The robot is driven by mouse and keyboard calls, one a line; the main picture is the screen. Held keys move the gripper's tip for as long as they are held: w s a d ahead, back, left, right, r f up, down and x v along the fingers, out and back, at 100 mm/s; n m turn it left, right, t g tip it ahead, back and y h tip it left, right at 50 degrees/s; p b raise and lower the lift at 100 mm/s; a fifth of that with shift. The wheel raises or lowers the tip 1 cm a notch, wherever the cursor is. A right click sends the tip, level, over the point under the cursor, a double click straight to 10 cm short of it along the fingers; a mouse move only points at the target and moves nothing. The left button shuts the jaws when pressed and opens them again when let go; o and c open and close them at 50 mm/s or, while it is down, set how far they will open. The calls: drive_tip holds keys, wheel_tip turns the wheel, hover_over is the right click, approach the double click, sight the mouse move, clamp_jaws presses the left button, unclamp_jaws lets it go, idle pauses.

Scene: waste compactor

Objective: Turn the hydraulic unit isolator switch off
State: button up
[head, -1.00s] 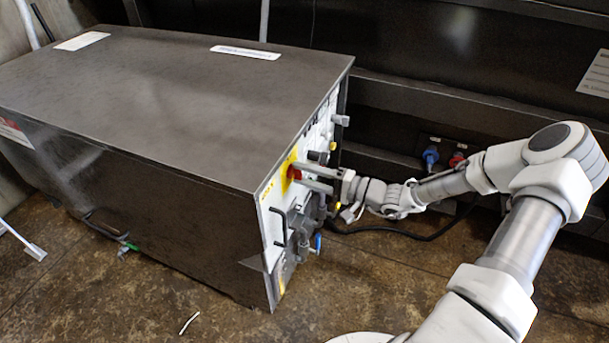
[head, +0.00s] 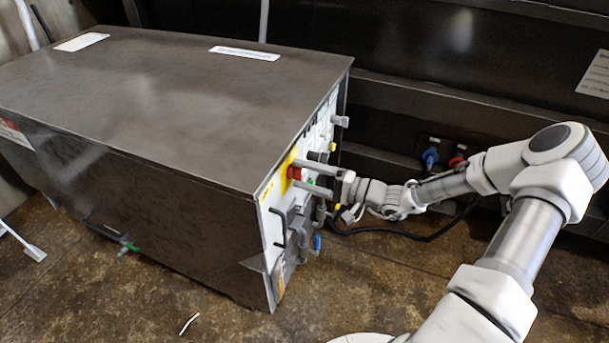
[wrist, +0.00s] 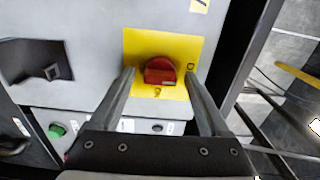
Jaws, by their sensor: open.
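The isolator switch is a red rotary knob (wrist: 160,71) on a yellow plate (wrist: 185,45) on the front panel of the hydraulic unit (head: 180,90). The red knob also shows in the head view (head: 294,173). In the wrist view its grip bar lies roughly level across the picture. My gripper (wrist: 160,80) is open, with one finger on each side of the knob. The fingers point at the panel; I cannot tell whether their tips touch the plate. No finger is closed on the knob.
A green button (wrist: 57,130) sits on the panel below left of the knob. A black recessed handle (wrist: 50,72) is at the left. Blue (head: 430,157) and red (head: 457,160) connectors are on the dark wall behind my arm. A black cable (head: 400,232) lies on the floor.

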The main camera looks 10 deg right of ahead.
drive_tip(key=p+v, duration=0.2)
drive_tip(key=v, duration=1.5)
drive_tip(key=shift+d+p, duration=0.15)
drive_tip(key=shift+p, duration=0.25)
